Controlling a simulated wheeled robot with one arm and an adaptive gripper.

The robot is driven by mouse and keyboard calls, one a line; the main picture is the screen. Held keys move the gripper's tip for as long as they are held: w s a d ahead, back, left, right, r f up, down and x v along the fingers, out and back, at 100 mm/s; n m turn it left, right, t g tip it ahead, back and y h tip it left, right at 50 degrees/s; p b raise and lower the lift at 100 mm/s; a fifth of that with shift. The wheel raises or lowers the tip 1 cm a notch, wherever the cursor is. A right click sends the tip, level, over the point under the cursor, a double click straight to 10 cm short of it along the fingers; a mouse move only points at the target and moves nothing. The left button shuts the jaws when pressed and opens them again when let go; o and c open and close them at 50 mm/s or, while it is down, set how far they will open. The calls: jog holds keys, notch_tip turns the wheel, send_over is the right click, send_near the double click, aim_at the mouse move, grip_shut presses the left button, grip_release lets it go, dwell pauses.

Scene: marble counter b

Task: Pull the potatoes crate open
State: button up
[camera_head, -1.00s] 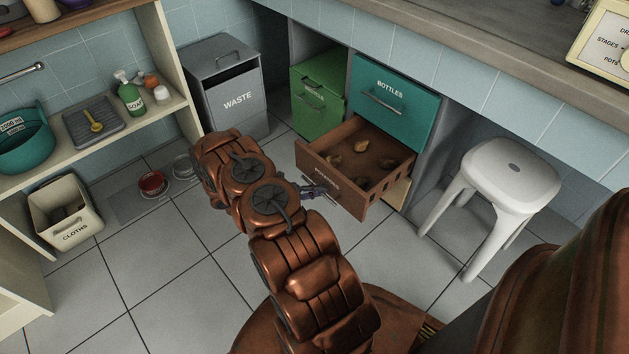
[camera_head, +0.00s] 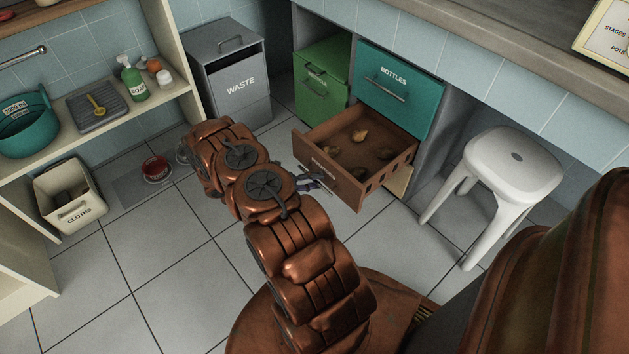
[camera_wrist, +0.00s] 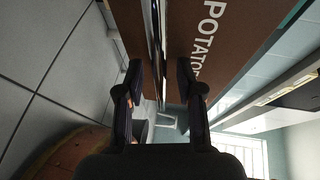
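The potatoes crate (camera_head: 354,191) is a brown drawer under the teal bottles drawer. It stands well out of the cabinet, with several potatoes (camera_head: 360,136) visible inside. Its front carries a bar handle, and the wrist view shows the brown front (camera_wrist: 222,45) with part of its label. My gripper (camera_head: 322,186) is at the crate's front, by the handle. In the wrist view my gripper (camera_wrist: 160,82) has its two fingers spread apart, with the metal handle bar (camera_wrist: 156,35) running between them and a gap visible. I cannot tell if either finger touches the bar.
The teal bottles drawer (camera_head: 399,90) and a green drawer (camera_head: 322,82) are shut. A waste bin (camera_head: 228,85) stands to their left and a white stool (camera_head: 513,160) to the right. A red bowl (camera_head: 156,168) and a cloths bin (camera_head: 70,196) are at left. Tiled floor is clear ahead.

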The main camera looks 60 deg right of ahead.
jog(key=v, duration=1.2)
dwell(0.6)
jog(key=s+a+r+m+t+y+p, duration=0.1)
jog(key=a+r+m+y+p, duration=0.3)
jog(key=r, duration=0.9)
jog(key=s+a+r+m+p, duration=0.1)
jog(key=a+r+m+p, duration=0.35)
jog(key=r, duration=0.85)
jog(key=s+a+r+m+t+y+p, duration=0.15)
jog(key=r+m+p, duration=0.45)
jog(key=r, duration=0.7)
jog(key=s+a+r+m+t+y+p, duration=0.2)
jog(key=s+a+r+m+p, duration=0.2)
jog(key=r, duration=0.5)
jog(key=s+a+r+m+t+y+p, duration=0.1)
jog(key=s+a+r+m+y+p, duration=0.1)
jog(key=s+a+r+m+p, duration=0.3)
jog(key=s+a+r+m+t+y+p, duration=0.2)
jog(key=s+a+r+m+p, duration=0.3)
jog(key=s+a+r+p, duration=0.3)
jog(key=shift+s+a+r+t+y+p, duration=0.45)
jog(key=shift+a+r, duration=1.5)
jog(key=shift+r, duration=1.55)
jog(key=shift+m, duration=0.25)
